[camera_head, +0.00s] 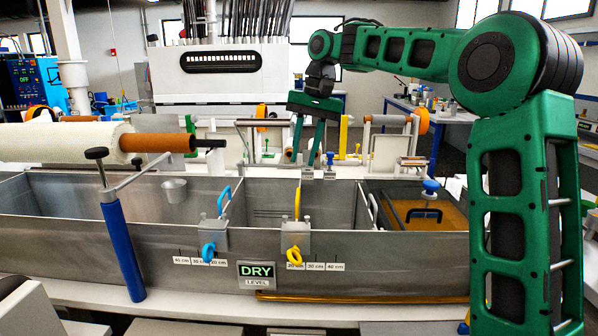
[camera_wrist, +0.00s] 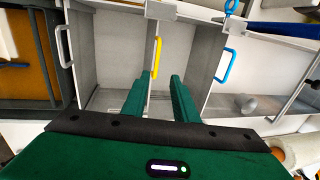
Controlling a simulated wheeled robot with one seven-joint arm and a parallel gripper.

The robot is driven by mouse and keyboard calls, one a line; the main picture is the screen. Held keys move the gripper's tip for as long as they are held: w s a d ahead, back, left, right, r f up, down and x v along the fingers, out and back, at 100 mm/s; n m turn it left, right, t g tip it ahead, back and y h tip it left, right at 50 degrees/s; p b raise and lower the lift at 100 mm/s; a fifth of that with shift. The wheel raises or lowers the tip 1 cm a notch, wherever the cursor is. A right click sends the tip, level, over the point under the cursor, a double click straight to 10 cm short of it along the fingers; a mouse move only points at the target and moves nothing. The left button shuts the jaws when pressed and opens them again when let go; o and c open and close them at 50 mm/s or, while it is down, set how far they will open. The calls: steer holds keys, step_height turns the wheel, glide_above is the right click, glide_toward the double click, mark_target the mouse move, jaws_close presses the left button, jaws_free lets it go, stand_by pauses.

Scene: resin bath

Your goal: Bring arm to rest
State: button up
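My green arm rises at the right of the head view and reaches left over the bath. My gripper (camera_head: 307,140) points down above the far side of the metal bath (camera_head: 110,245). Its two green fingers are apart with nothing between them, as the wrist view also shows (camera_wrist: 160,88). Below it lie the bath's compartments, with a divider that has a yellow handle (camera_head: 297,204) and another with a blue handle (camera_head: 224,200). The gripper touches neither handle.
A white roll on a brown core (camera_head: 165,143) and a blue post (camera_head: 122,250) stand at the left. A compartment with amber liquid (camera_head: 455,217) is at the right. A sign (camera_head: 257,270) reads DRY LEVEL.

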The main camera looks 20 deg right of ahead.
steer(key=shift+d+r, duration=0.15)
steer(key=shift+r, duration=0.75)
steer(key=shift+s+f, duration=0.1)
steer(key=s+d+f+m, duration=0.1)
steer(key=s+d+f, duration=0.5)
steer(key=s, duration=0.7)
steer(key=s+d+f+m+h, duration=0.1)
steer(key=s+d+f, duration=0.5)
steer(key=s, duration=0.8)
steer(key=s+d+f, duration=0.7)
steer(key=s+f, duration=0.3)
steer(key=s, duration=0.4)
steer(key=shift+s+m+g+h, duration=0.2)
steer(key=shift+m+g+h, duration=0.1)
steer(key=shift+m+h, duration=0.1)
steer(key=shift+f, duration=0.1)
steer(key=shift+w+f, duration=0.25)
steer(key=shift+w, duration=0.4)
steer(key=shift+o, duration=0.7)
